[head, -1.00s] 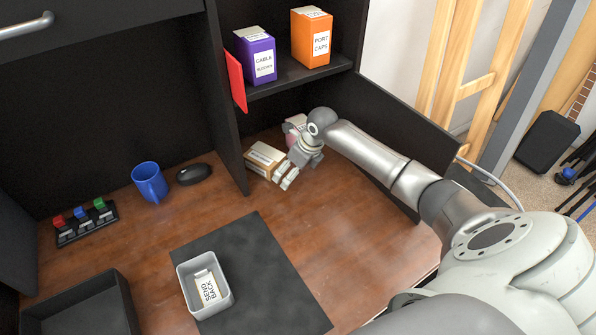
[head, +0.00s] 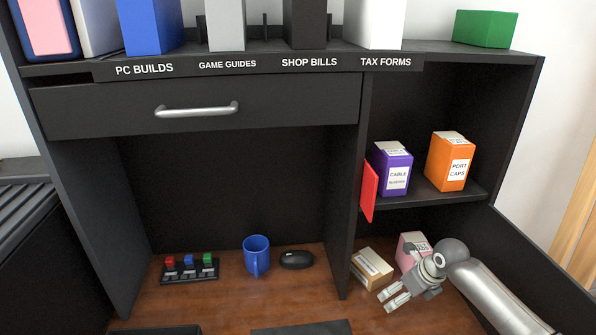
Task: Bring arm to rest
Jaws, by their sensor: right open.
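My right arm comes in from the lower right. Its gripper (head: 388,299) is open, with its fingers pointing left and down just above the wooden desk, in front of the lower right compartment. A tan box with a white label (head: 372,268) lies just behind and left of the fingers; I see no grip on it. A pink box (head: 411,247) stands behind the wrist and is partly hidden by it. My left gripper is not in view.
The shelf above holds a purple box (head: 392,170) and an orange box (head: 449,162). A red panel (head: 368,190) sticks out by the divider. A blue mug (head: 257,257), black mouse (head: 297,259) and switch strip (head: 190,271) are on the desk. A drawer (head: 200,108) hangs above.

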